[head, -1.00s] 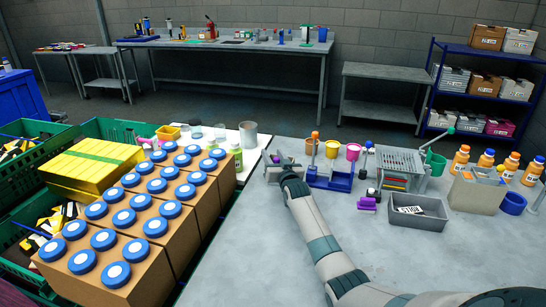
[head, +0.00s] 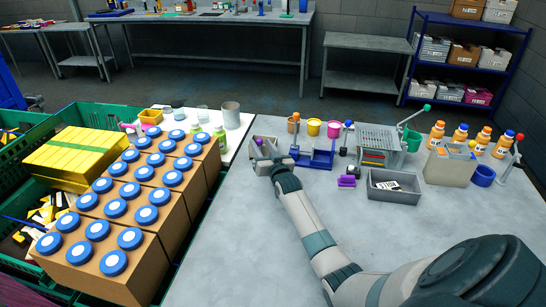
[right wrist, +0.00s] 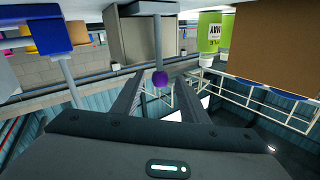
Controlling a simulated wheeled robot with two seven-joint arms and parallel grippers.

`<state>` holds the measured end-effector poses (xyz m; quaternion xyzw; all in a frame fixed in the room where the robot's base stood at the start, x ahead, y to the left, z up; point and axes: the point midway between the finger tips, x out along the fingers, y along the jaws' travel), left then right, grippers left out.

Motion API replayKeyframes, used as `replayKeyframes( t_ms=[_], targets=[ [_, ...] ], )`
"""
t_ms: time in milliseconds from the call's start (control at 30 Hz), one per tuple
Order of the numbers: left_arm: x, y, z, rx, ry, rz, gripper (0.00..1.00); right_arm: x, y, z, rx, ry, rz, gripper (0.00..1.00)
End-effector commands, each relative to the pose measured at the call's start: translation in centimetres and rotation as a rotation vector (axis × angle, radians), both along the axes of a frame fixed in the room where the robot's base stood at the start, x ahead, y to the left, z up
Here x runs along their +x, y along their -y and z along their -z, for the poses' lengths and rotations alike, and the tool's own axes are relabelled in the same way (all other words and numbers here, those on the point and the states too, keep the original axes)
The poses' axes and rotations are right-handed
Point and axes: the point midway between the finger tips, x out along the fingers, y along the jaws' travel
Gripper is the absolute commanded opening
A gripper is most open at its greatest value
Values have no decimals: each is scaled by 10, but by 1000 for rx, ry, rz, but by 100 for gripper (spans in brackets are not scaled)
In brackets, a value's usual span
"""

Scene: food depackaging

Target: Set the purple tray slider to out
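The purple slider shows as a round purple knob (right wrist: 160,78) on a thin rod in the right wrist view. I cannot tell the slider's setting. My left gripper is not in view.
A blue stand (head: 314,160) is close to the right of my gripper. Boxes with blue lids (head: 135,199) stand at the left. The front table surface is clear.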

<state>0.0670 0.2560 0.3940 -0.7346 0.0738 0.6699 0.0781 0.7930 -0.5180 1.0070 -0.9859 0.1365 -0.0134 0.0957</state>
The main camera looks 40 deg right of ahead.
Motion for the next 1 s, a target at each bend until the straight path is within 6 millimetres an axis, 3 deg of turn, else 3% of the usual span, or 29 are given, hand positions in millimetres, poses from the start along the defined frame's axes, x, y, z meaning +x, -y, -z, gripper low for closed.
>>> replayKeyframes(
  t_ms=[100, 600, 1000],
  targets=[
    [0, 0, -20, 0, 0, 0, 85, -18, -5, -5, 0, -3, -1, 40],
    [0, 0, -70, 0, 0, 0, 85, -91, -26, -2, 0, -2, 0, 40],
    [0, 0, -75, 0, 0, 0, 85, -106, -30, 1, -1, -1, 0, 40]
  ],
)
